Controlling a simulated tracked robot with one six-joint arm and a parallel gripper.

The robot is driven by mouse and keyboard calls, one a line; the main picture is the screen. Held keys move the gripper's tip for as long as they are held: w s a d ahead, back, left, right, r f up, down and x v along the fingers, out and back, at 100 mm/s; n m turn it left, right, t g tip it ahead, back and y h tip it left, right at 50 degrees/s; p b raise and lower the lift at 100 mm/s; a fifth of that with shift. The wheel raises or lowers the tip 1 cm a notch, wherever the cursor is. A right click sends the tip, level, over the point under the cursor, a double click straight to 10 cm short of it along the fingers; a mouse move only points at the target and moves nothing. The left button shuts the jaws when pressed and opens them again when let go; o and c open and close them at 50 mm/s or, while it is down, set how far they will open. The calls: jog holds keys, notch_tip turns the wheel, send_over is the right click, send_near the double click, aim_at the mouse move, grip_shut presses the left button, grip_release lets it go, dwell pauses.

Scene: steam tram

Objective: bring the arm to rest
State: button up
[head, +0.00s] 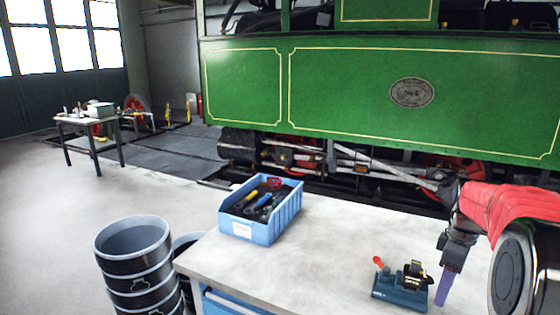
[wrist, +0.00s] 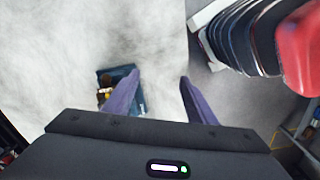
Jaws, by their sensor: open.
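My gripper (head: 446,287) hangs at the right of the head view, pointing down above the workbench (head: 320,235). Its two purple fingers stand apart in the wrist view (wrist: 157,85), with nothing between the tips. A small blue device (head: 400,292) with a red knob and a black and brass part stands on the bench, just left of my gripper in the head view. It also shows in the wrist view (wrist: 105,76), partly hidden behind the left finger. Whether the fingers touch it cannot be told, but they do not enclose it.
A blue bin (head: 238,228) with several hand tools stands on the bench's far left. Stacked dark buckets (head: 133,240) stand on the floor left of the bench. A green steam tram (head: 350,90) is behind it. A small table (head: 88,120) stands far left. The bench middle is clear.

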jog(key=s+a+r+m+t, duration=0.2)
jog(key=s+a+m, duration=0.2)
jog(key=s+a, duration=0.7)
jog(key=s+a+r+m+t, duration=0.3)
jog(key=s+a+m, duration=0.2)
jog(key=s+a, duration=0.6)
jog(key=a, duration=0.3)
jog(key=shift+s+a+r, duration=0.25)
jog(key=shift+a, duration=0.05)
dwell(0.5)
